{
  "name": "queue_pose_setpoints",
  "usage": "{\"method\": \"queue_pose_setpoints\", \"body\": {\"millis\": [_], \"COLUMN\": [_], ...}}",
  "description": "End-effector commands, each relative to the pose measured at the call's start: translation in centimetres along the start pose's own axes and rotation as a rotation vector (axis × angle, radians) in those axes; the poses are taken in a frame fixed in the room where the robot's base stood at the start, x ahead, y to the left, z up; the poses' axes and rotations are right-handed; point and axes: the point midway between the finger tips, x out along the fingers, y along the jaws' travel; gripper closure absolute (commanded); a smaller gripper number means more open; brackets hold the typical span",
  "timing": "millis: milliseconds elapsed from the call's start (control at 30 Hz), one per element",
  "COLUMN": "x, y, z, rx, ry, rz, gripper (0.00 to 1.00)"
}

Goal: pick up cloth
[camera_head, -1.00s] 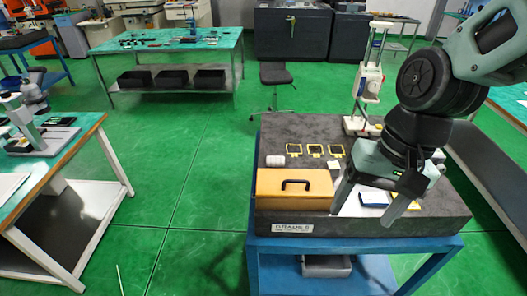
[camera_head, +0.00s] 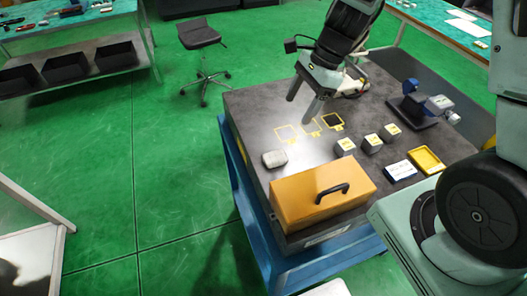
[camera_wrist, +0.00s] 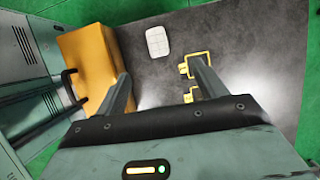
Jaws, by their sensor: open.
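A small white pad with a gridded top, which looks like the folded cloth (camera_head: 274,158), lies flat on the dark stone table near its left edge. It is beside the far left corner of the orange case. My gripper (camera_head: 301,108) is open and empty above the table, farther back than the cloth and to its right. In the wrist view the cloth (camera_wrist: 157,41) lies past the fingertips, roughly in line with the gap between my open fingers (camera_wrist: 160,67). Nothing touches the cloth.
An orange case (camera_head: 322,197) with a black handle stands in front of the cloth. Yellow-outlined squares (camera_head: 285,134) lie behind it. Several small blocks (camera_head: 372,144), a blue-and-white box (camera_head: 399,170) and a yellow tray (camera_head: 427,160) are to the right. A stool (camera_head: 200,45) stands on the floor.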

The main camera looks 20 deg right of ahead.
Motion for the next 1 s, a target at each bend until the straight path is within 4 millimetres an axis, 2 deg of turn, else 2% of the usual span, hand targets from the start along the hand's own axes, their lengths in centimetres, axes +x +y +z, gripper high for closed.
{"method": "queue_pose_setpoints", "body": {"millis": [500,867,1000], "x": [9.9,12.5,14.4], "y": [0.3,0.4,0.7], "z": [0.0,-0.3,-0.7], "rx": [0.000,-0.002,0.002], "ry": [-0.001,-0.001,-0.002], "rz": [0.007,0.005,0.006], "gripper": [0.29,0.29,0.29]}}
